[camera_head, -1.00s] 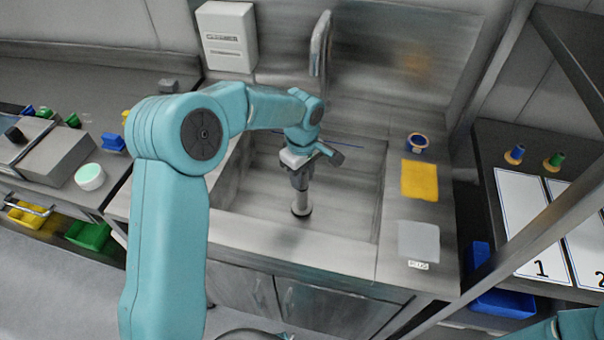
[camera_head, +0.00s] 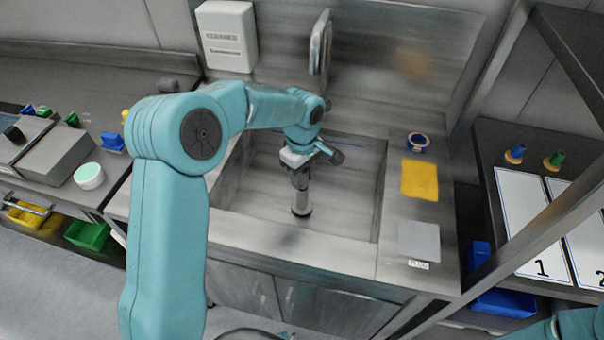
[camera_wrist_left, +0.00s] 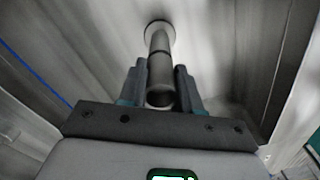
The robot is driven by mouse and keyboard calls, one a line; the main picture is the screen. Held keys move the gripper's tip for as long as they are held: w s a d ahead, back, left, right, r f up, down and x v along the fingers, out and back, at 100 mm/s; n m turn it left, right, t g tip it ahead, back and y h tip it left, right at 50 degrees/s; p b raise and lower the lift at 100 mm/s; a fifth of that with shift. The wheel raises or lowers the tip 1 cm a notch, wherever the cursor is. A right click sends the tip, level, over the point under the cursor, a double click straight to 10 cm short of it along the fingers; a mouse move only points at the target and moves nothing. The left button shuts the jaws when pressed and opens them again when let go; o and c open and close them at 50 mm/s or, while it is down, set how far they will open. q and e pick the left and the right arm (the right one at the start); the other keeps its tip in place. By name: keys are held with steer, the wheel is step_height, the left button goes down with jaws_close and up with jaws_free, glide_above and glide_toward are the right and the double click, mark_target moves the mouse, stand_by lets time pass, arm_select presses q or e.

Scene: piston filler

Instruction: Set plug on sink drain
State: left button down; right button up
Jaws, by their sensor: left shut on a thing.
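The plug (camera_head: 302,203) is a grey upright tube inside the sink basin (camera_head: 345,215). My left gripper (camera_head: 300,180) is over the basin, pointing down, and is shut on the tube's upper part. In the left wrist view the plug (camera_wrist_left: 159,50) stands between the two dark fingers (camera_wrist_left: 159,72). Its far end meets a round rim (camera_wrist_left: 159,24) at the sink floor. I cannot tell whether that rim is the drain or the plug's own base, or whether the plug is seated. My right gripper is not in view; only teal arm parts show at the bottom right.
A grey pad (camera_head: 419,240) with a PLUG label lies on the counter right of the basin. Behind it are a yellow cloth (camera_head: 420,180) and a blue ring-like item (camera_head: 418,142). The faucet (camera_head: 320,45) rises behind the basin. A blue line (camera_wrist_left: 35,75) runs along the basin's left in the wrist view.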

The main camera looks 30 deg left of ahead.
arm_select(q)
steer(key=shift+f, duration=0.1)
stand_by(0.4)
stand_by(0.3)
steer(key=shift+c, duration=1.5)
jaws_free()
step_height(320, 180, up, 21)
steer(key=p, duration=1.4)
steer(key=shift+s, duration=0.1)
